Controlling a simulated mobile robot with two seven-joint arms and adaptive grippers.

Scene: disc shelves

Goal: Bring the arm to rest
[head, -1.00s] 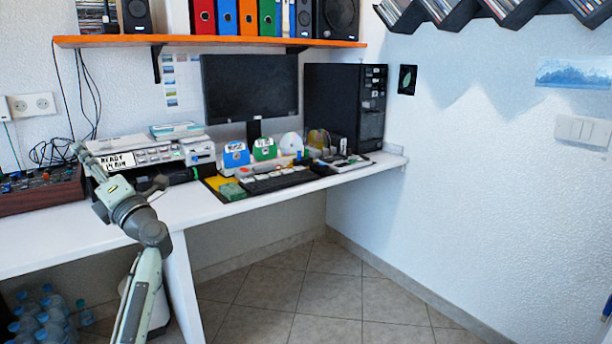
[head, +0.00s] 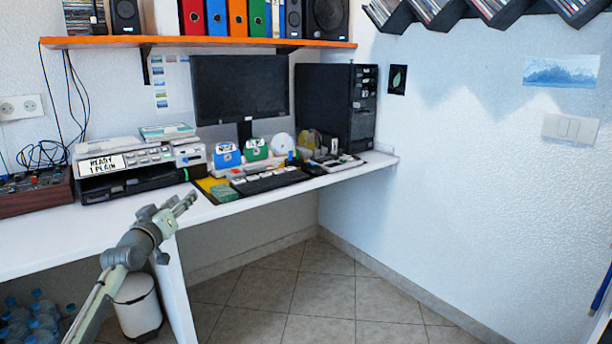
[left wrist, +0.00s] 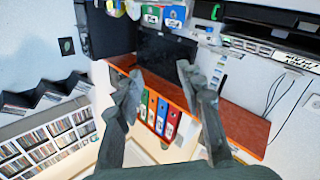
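My left gripper (head: 182,203) is in front of the white desk's edge, to the right of and below the printer, with its fingers pointing up and to the right. In the left wrist view my left gripper (left wrist: 158,72) has its two fingers spread well apart with nothing between them. The left arm comes up from the lower left of the head view. My right gripper does not show in either view.
The white desk (head: 60,238) bears a printer (head: 140,165), monitor (head: 240,88), keyboard (head: 270,181) and black computer tower (head: 337,105). An orange shelf (head: 215,42) with binders hangs above. A white bin (head: 137,305) stands below. The tiled floor (head: 320,305) at right is clear.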

